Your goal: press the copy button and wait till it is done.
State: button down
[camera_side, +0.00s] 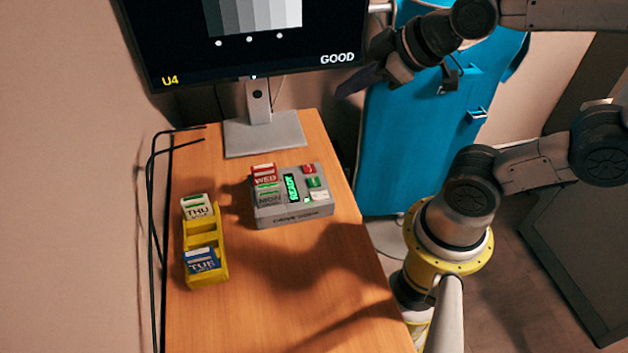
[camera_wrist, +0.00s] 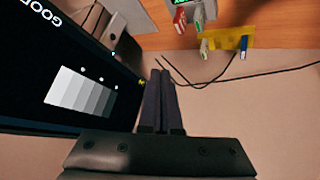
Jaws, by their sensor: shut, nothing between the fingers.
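A grey copier box (camera_side: 318,211) stands on the wooden table below the monitor. A red card marked WED (camera_side: 263,173) and a card marked MON (camera_side: 269,197) stand in its left side. Its green display (camera_side: 292,188) appears to read READY. A red button (camera_side: 309,169) and a green button (camera_side: 316,183) are on its right side; their labels are too small to read. My gripper (camera_side: 348,92) is high above and behind the box, near the monitor's lower right corner. It is shut and empty; its closed fingers show in the wrist view (camera_wrist: 161,80).
A yellow rack (camera_side: 208,240) left of the box holds a white THU card (camera_side: 197,208) and a blue TUE card (camera_side: 202,259). The monitor (camera_side: 180,45) shows GOOD and U4. Black cables (camera_side: 152,230) run along the left edge. The table front is clear.

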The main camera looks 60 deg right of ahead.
jog(key=w+f+n+t, duration=0.1)
jog(key=w+f+n, duration=0.1)
jog(key=w, duration=0.2)
jog(key=n, duration=0.3)
send_over(319, 183)
notch_tip(319, 183, down, 14)
jog(key=shift+r+g, duration=0.2)
jog(key=shift+g, duration=0.2)
jog(key=shift+f, duration=4.4)
jog(key=shift+f, duration=0.4)
